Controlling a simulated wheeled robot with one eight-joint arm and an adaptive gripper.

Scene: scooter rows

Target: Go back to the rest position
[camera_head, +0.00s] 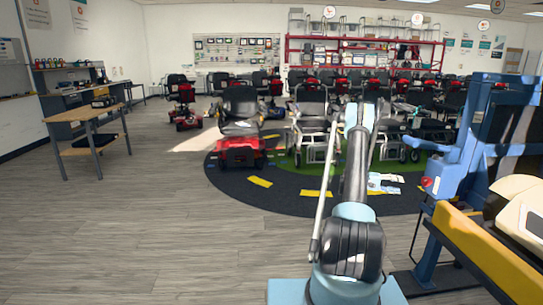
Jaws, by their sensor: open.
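My arm rises from my light blue base at the bottom centre, with a black joint above the base and a dark link leading away from me. The arm's far end is pale blue and stands in front of the scooter rows. A thin pale bar runs along the left side of the arm. I cannot make out my gripper or its fingers; the arm seems to hide them. I see nothing held.
A blue machine (455,172) with a yellow rail (480,248) stands close on the right. A red scooter (241,145) and a walker-like chair (312,125) stand ahead on a dark round mat (230,185). A wooden table (83,114) stands left. The left floor is clear.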

